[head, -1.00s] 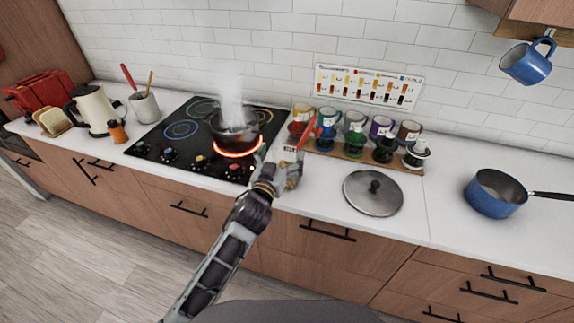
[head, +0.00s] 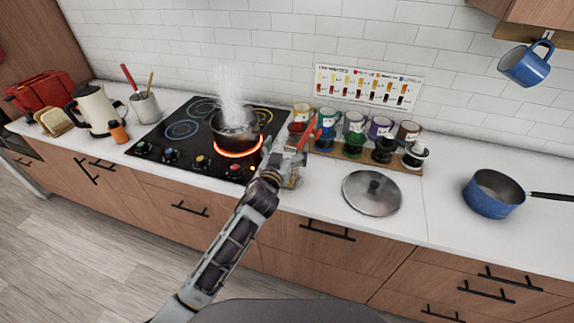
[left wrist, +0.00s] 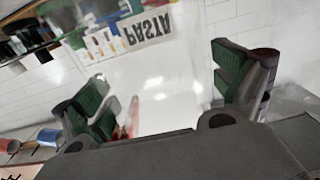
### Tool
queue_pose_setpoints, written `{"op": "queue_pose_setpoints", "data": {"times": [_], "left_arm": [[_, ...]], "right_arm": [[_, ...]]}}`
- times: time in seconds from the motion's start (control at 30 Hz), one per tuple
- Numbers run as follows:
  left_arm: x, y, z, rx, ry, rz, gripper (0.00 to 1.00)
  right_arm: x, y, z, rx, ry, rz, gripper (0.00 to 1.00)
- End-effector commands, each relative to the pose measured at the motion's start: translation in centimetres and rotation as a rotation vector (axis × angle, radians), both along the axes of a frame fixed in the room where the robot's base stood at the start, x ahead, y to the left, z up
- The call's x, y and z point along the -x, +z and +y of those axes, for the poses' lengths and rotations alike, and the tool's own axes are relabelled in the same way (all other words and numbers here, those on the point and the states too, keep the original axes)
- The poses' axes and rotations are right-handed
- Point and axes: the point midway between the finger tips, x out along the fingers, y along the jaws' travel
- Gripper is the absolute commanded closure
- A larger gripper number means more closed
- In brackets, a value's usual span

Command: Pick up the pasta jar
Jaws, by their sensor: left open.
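The pasta jar shows in the left wrist view as a pale, clear body with an upside-down PASTA label (left wrist: 148,32). It appears between the two green-padded fingers of my left gripper (left wrist: 168,95). The fingers are spread wide, with visible space around the label. In the head view my left gripper (head: 284,152) is just right of the stove, in front of the row of mugs. The jar (head: 292,178) is mostly hidden behind the gripper there, with a little showing low beside it. I cannot tell whether the fingers touch it. My right gripper is not in view.
A steaming pot (head: 235,127) stands on a glowing burner of the black stove (head: 160,135), left of my gripper. Several mugs (head: 353,122) and small dark holders stand behind it. A round lid (head: 372,192) and blue saucepan (head: 494,195) lie right, with free counter between.

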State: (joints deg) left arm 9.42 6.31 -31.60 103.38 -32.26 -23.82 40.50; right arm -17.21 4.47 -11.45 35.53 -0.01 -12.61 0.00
Motion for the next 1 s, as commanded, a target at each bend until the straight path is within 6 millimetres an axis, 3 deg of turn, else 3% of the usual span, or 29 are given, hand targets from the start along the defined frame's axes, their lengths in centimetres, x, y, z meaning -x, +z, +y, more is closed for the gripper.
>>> {"op": "queue_pose_setpoints", "data": {"times": [0.4, 1.0], "left_arm": [[0.03, -0.03, 0.01, 0.0, 0.0, 0.0, 0.06], [0.03, -0.03, 0.02, 0.0, 0.0, 0.0, 0.83]], "right_arm": [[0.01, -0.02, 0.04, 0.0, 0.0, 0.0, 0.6], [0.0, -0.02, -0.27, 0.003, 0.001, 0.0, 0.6]]}}
